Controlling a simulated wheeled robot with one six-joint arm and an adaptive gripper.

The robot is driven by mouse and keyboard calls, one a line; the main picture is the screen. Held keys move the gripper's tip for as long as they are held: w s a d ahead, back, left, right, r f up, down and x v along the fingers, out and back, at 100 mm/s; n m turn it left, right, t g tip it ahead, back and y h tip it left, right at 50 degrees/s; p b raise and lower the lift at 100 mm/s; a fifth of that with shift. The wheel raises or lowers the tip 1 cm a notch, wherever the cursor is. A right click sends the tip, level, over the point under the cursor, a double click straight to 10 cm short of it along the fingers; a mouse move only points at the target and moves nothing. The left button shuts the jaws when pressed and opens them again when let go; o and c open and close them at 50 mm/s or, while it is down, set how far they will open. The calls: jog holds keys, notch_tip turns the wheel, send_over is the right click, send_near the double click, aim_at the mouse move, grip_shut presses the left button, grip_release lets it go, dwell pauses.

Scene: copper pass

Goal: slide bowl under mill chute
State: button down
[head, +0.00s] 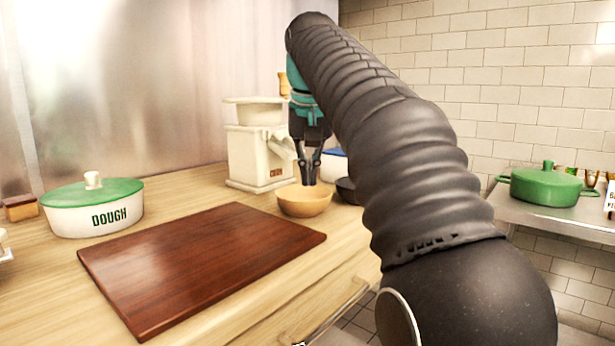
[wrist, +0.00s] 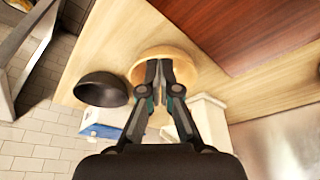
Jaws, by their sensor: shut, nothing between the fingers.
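A light wooden bowl (head: 304,202) stands upright on the counter, in front of and to the right of the cream mill (head: 258,158). In the wrist view the bowl (wrist: 183,56) shows partly behind my fingers, and part of the mill (wrist: 211,110) shows beside them. My gripper (head: 308,182) points down with its fingertips at the bowl, its fingers together and holding nothing. The fingers also show in the wrist view (wrist: 159,66). I cannot tell whether they touch the bowl.
A dark bowl (head: 347,190) sits close to the right of the wooden bowl, with a blue-and-white container (head: 334,163) behind. A brown board (head: 200,262) lies in front. A green-lidded dough crock (head: 93,206) stands left. A green pot (head: 545,186) is on the side counter.

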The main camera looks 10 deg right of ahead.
aim_at(304, 202)
jog(key=b+x, duration=0.2)
jog(key=x, duration=0.6)
jog(key=shift+f, duration=0.15)
